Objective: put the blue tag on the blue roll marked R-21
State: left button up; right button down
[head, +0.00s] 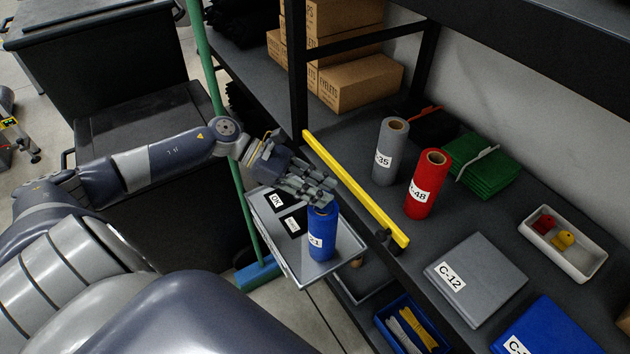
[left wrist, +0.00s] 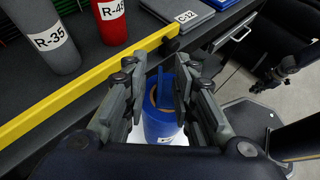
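The blue roll (head: 321,240) stands upright on a metal tray (head: 340,258), its white label partly visible and ending in 1. My left gripper (head: 324,200) is at the roll's top. In the left wrist view its fingers (left wrist: 161,85) are open with gaps on both sides. A thin blue piece, apparently the blue tag (left wrist: 160,86), stands between them at the open top of the blue roll (left wrist: 163,125). Whether it rests on the roll is hard to tell. A dark jointed part at the right of the wrist view may be my right gripper (left wrist: 285,68); its state is unclear.
A yellow bar (head: 355,188) edges the shelf beside the tray. Behind it stand a grey roll (head: 389,155) marked 35 and a red roll (head: 425,180) marked 48. A white bin (head: 590,268) holds a red and a yellow tag. A grey C-12 pack (head: 490,275) lies nearer.

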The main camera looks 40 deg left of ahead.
pick_arm(q)
jog(key=shift+r, duration=0.25)
jog(key=shift+s+a, duration=0.1)
jog(key=shift+a, duration=0.2)
jog(key=v, duration=1.1)
jog(key=shift+r, duration=0.15)
jog(key=shift+s+a, duration=0.1)
jog(key=shift+s, duration=0.05)
